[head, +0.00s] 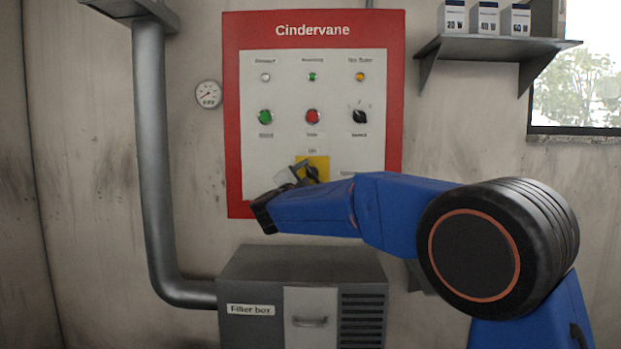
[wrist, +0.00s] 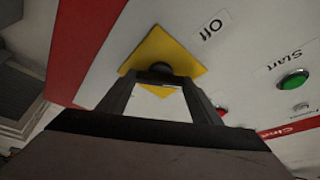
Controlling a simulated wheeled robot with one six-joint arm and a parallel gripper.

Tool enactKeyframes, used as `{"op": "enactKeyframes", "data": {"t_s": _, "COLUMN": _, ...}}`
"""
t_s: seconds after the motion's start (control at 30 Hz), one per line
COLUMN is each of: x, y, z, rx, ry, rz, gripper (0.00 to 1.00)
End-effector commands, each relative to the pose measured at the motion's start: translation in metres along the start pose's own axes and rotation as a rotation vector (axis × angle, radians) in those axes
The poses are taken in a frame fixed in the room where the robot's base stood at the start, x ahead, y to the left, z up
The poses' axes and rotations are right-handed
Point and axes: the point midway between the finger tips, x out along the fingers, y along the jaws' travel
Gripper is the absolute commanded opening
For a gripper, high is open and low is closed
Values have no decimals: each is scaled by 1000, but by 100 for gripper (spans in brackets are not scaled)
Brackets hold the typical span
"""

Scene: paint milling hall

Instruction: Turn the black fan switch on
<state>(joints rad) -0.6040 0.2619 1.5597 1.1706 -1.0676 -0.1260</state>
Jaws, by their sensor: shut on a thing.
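The black fan switch (wrist: 161,69) sits on a yellow plate (wrist: 172,50) at the lower part of a red-framed control panel. My gripper (wrist: 160,80) is shut on the switch, with one finger on each side of it. The label "Off" shows beside the yellow plate in the wrist view. In the head view, the yellow plate (head: 319,163) shows partly behind my gripper (head: 306,172). The switch itself is mostly hidden there by the fingers, so I cannot tell which way it points.
The Cindervane panel (head: 390,60) also bears a green button (head: 265,117), a red button (head: 312,116), a black knob (head: 359,116) and small lamps. The filter box (head: 300,262) stands below. A pipe (head: 150,150) runs at left. A shelf (head: 490,46) holds small boxes.

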Motion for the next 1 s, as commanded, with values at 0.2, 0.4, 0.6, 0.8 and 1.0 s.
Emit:
{"op": "enactKeyframes", "data": {"t_s": 0.2, "x": 0, "y": -1, "z": 0, "rx": 187, "ry": 0, "rz": 79, "gripper": 36}}
{"op": "enactKeyframes", "data": {"t_s": 0.4, "x": 0, "y": -2, "z": 0, "rx": 338, "ry": 1, "rz": 142, "gripper": 36}}
{"op": "enactKeyframes", "data": {"t_s": 0.6, "x": 0, "y": -2, "z": 0, "rx": 451, "ry": 0, "rz": 189, "gripper": 36}}
{"op": "enactKeyframes", "data": {"t_s": 0.8, "x": 0, "y": -2, "z": 0, "rx": 518, "ry": 0, "rz": 217, "gripper": 36}}
{"op": "enactKeyframes", "data": {"t_s": 1.0, "x": 0, "y": -2, "z": 0, "rx": 548, "ry": 0, "rz": 230, "gripper": 36}}
